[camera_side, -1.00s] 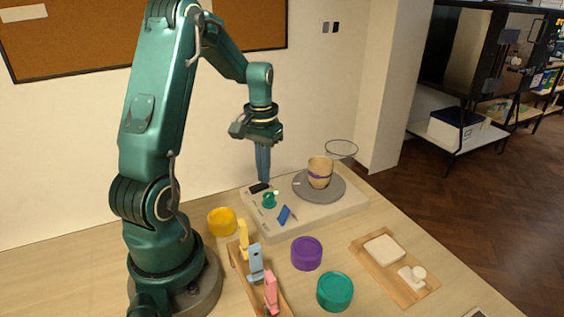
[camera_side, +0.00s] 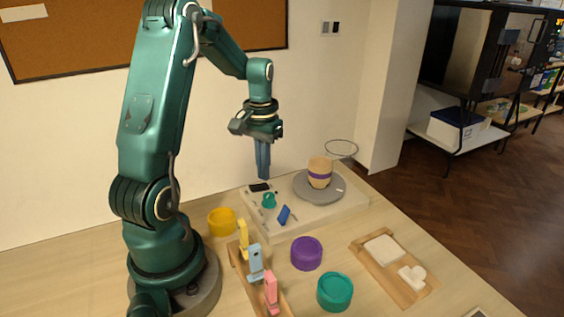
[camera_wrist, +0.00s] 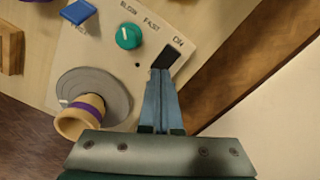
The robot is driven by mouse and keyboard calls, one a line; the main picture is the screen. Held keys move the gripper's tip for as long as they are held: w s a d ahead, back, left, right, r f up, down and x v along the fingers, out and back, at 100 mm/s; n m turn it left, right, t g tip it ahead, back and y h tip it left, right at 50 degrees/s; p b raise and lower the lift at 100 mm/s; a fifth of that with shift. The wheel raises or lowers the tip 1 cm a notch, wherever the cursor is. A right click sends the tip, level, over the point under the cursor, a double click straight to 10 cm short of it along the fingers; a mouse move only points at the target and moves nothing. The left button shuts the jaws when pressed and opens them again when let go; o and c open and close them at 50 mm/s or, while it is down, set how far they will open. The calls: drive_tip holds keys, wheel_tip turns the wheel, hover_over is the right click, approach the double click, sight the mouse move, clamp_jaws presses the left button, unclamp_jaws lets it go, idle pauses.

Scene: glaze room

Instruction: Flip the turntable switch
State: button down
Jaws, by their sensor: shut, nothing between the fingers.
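The turntable base is a pale slab (camera_side: 325,211) with a grey disc (camera_side: 327,194) carrying a tan cup with a purple band (camera_side: 319,173). The black rocker switch (camera_side: 259,187) is at the back left of the slab; in the wrist view it is the dark rectangle (camera_wrist: 171,55) beside the word ON. A small indicator dot (camera_wrist: 138,65) near it looks dark. My gripper (camera_side: 264,177) is shut and empty, pointing down, with its tips just above the switch; in the wrist view the tips (camera_wrist: 162,72) overlap the switch's near edge.
A green knob (camera_side: 269,201) and a blue lever (camera_side: 284,215) stand on the slab near the switch. Yellow (camera_side: 222,221), purple (camera_side: 306,253) and teal (camera_side: 335,291) round jars and a wooden rack of coloured pieces stand in front. A wooden board (camera_side: 409,292) lies at right.

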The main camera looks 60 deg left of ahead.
wheel_tip(320, 180, up, 5)
drive_tip(key=shift+r, duration=0.2)
idle(0.5)
drive_tip(key=d+r+m+t+y, duration=0.1)
drive_tip(key=d+r+m+t, duration=0.15)
drive_tip(key=d, duration=0.35)
drive_tip(key=d+r+m+t, duration=0.1)
drive_tip(key=d+r+m, duration=0.1)
drive_tip(key=d+r, duration=0.3)
drive_tip(key=s+d+f+m+t+h, duration=0.1)
drive_tip(key=s+d+f+t, duration=0.1)
drive_tip(key=s+d, duration=0.5)
drive_tip(key=shift+d+f+m, duration=0.35)
drive_tip(key=shift+d+f, duration=0.15)
drive_tip(key=shift+d, duration=0.65)
drive_tip(key=shift+s, duration=0.1)
